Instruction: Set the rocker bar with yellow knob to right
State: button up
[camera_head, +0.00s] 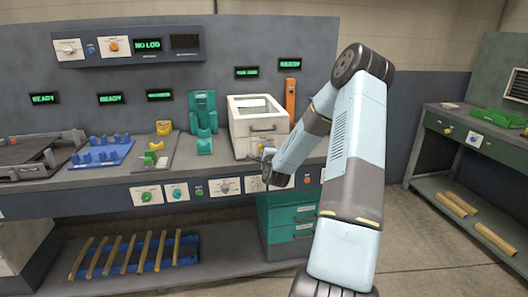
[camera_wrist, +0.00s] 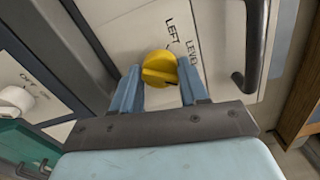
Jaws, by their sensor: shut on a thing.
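The yellow knob (camera_wrist: 160,67) sits on a white panel (camera_wrist: 122,22) in the wrist view. The words LEFT and LEVEL are printed beside it; no RIGHT label shows. My gripper (camera_wrist: 159,84) has one blue-grey finger on each side of the knob and is shut on it. I cannot tell which mark the knob points to.
A dark handle (camera_wrist: 252,45) stands close to the right of the knob in the wrist view. A white knob (camera_wrist: 15,99) is at the left. Green drawers (camera_head: 290,222) are under the bench. Blue fixtures (camera_head: 101,153) stand on the bench at the left.

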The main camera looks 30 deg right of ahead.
jog(key=shift+s+d+f+m, duration=0.1)
jog(key=shift+f+m, duration=0.1)
jog(key=shift+m, duration=0.3)
jog(key=shift+s+f+m, duration=0.1)
jog(key=shift+f+m, duration=0.05)
jog(key=shift+m, duration=0.85)
jog(key=o, duration=0.7)
jog(key=shift+f, duration=0.1)
jog(key=o, duration=0.4)
jog(key=shift+w+r, duration=0.1)
jog(key=shift+r, duration=0.15)
jog(key=shift+c, duration=0.2)
jog(key=v, duration=1.3)
jog(key=shift+s+a, duration=0.2)
jog(key=shift+s, duration=0.15)
